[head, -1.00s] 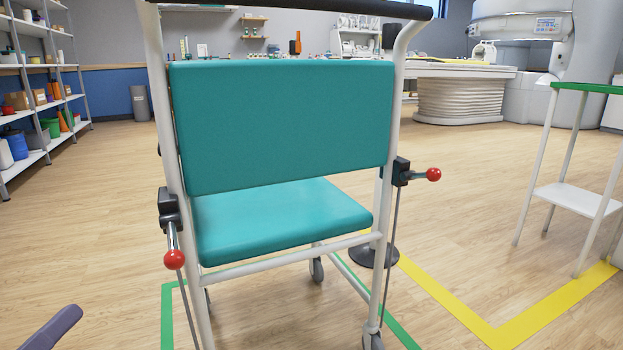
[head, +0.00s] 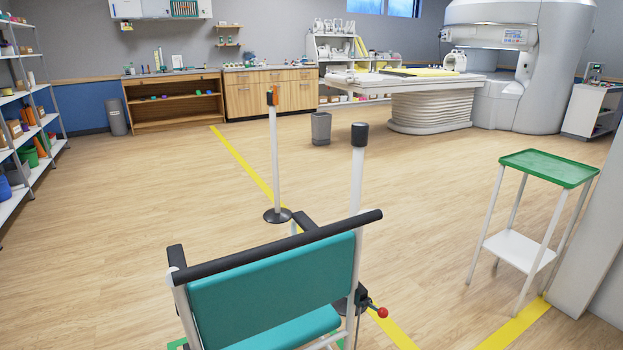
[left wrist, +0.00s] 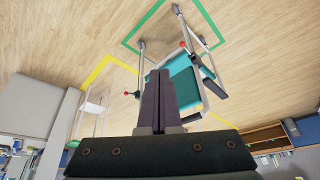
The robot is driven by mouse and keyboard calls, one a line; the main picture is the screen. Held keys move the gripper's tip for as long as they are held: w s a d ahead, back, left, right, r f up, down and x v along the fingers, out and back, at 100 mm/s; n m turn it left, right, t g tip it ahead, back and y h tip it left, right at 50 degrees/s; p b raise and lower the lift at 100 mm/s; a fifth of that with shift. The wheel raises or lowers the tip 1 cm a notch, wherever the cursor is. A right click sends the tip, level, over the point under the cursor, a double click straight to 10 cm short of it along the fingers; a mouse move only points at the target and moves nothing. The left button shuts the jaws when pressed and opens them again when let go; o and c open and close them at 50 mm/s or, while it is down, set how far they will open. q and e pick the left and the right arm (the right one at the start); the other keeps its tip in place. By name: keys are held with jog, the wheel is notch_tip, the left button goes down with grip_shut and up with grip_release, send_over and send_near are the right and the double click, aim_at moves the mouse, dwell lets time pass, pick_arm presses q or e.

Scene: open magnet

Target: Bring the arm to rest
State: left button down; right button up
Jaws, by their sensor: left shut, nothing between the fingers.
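My left gripper (left wrist: 159,100) shows in the left wrist view. Its two dark purple fingers are together, with nothing between them. They overlap part of the teal chair in that picture; I see no contact with it, and the gap cannot be judged. No arm or gripper of mine shows in the head view, and the right gripper is in neither current view.
The teal wheeled chair (head: 275,278) stands low in the head view and also shows in the left wrist view (left wrist: 186,88). A post (head: 274,160) stands beyond it. A green-topped stand (head: 548,168) is at right. Open floor (head: 130,215) lies left.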

pick_arm(q)
notch_tip(320, 180, up, 42)
jog(key=s+g+p, duration=0.1)
jog(key=s+p, duration=0.1)
jog(key=p, duration=3.6)
jog(key=shift+s+a, duration=0.15)
jog(key=shift+a, duration=0.05)
pick_arm(e)
notch_tip(320, 180, up, 42)
jog(key=shift+f, duration=0.25)
jog(key=shift+a+f, duration=0.1)
